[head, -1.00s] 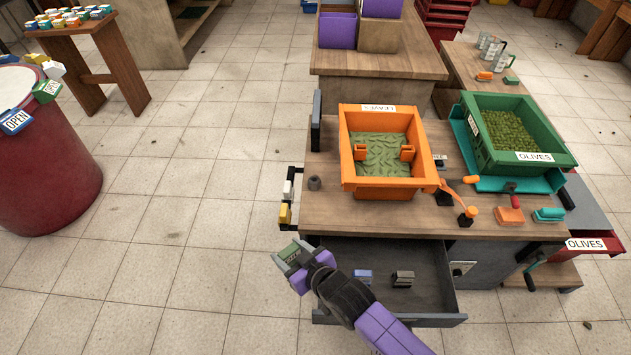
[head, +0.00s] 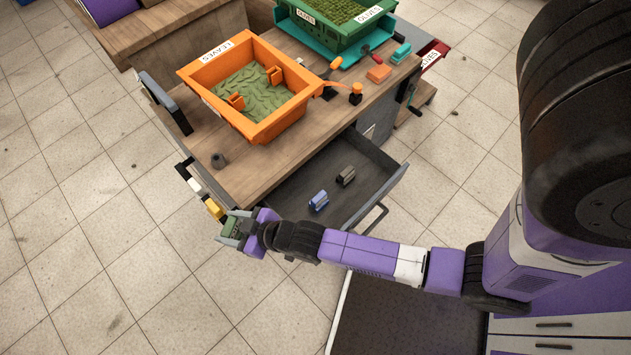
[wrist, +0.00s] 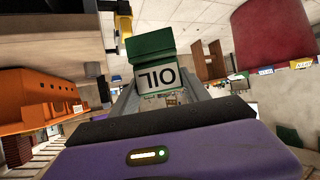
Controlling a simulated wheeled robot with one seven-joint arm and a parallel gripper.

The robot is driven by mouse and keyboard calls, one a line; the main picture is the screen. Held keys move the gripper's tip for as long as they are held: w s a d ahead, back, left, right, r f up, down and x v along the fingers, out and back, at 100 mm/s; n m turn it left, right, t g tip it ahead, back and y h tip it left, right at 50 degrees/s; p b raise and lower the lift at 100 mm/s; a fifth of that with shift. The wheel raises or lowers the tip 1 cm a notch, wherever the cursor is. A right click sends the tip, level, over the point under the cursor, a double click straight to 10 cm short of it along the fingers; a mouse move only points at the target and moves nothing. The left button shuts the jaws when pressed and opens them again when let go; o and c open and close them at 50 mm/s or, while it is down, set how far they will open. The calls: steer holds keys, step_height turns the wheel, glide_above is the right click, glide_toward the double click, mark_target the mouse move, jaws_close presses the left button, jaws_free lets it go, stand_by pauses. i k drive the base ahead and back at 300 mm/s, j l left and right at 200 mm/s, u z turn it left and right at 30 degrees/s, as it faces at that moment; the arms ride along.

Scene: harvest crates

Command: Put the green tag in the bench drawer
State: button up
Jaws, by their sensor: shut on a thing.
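My gripper (head: 236,229) is shut on the green tag, just left of the bench drawer's front left corner. The green tag (wrist: 152,65) shows in the wrist view between the fingers, with a white face lettered "OIL" upside down. The bench drawer (head: 296,203) is pulled open below the bench top. A blue tag-like block (head: 318,202) and a dark grey one (head: 346,176) lie inside it. Part of the drawer's left end is hidden by my arm and the bench top.
An orange crate labelled LEAVES (head: 213,63) and a green crate labelled OLIVES (head: 330,30) stand on the bench (head: 195,133). A small grey knob (head: 218,161) sits near its left corner. White and yellow blocks (head: 213,208) hang at its left side. Drawer floor is mostly bare.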

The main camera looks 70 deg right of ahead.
mark_target(313, 175)
steer(key=i+j+z, duration=0.1)
steer(key=j+z, duration=0.35)
steer(key=j, duration=0.35)
steer(key=j+z, duration=0.4)
steer(key=j, duration=0.35)
steer(key=k+j+z, duration=0.15)
steer(key=j+z, duration=0.3)
steer(key=j, duration=0.35)
steer(key=i+j+z, duration=0.15)
steer(key=i+z, duration=0.15)
